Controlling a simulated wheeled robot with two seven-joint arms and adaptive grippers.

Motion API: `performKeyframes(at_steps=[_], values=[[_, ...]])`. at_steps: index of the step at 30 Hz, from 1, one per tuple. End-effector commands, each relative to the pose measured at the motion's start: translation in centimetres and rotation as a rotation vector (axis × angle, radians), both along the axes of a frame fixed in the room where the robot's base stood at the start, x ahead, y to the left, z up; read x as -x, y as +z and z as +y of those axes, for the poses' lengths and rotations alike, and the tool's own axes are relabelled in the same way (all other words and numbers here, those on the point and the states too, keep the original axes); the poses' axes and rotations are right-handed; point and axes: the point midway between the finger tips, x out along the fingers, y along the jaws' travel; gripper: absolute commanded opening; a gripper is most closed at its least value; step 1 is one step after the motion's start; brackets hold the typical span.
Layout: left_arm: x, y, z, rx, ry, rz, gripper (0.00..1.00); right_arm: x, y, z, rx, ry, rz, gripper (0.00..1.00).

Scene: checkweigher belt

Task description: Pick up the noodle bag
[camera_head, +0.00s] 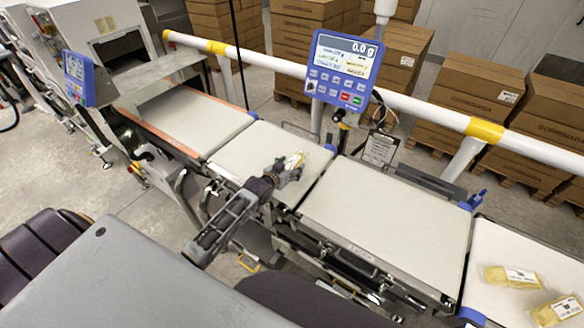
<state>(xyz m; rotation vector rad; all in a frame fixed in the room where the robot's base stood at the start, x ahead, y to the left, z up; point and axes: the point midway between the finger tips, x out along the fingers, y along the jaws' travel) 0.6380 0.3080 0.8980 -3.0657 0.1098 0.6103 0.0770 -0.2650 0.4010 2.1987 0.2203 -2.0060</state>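Two more noodle bags, one yellow with a white label (510,276) and another (557,311), lie on the right-hand belt. My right gripper is not in view.
A blue display (343,70) reading 0.0 g stands behind the belts. A white rail (405,95) with yellow bands runs behind them. The wide middle belt (385,215) is empty, as is the left belt (195,120). Cartons (470,95) stand on pallets at the back.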

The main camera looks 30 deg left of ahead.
Motion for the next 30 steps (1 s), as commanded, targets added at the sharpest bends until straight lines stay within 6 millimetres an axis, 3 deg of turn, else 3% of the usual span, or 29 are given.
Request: performKeyframes(at_steps=[1,10,22,30], values=[[0.0,0.0,0.0,0.0,0.0,0.0,0.55,0.0,0.0,0.0,0.0,0.0,0.0,0.0],[0.0,0.0,0.0,0.0,0.0,0.0,0.17,0.0,0.0,0.0,0.0,0.0,0.0,0.0],[-0.1,0.6,0.0,-0.001,0.0,-0.003,0.16,0.0,0.0,0.0,0.0,0.0,0.0,0.0],[-0.1,2.9,0.1,-0.002,0.0,-0.005,0.16,0.0,-0.2,0.0,0.0,0.0,0.0,0.0]])
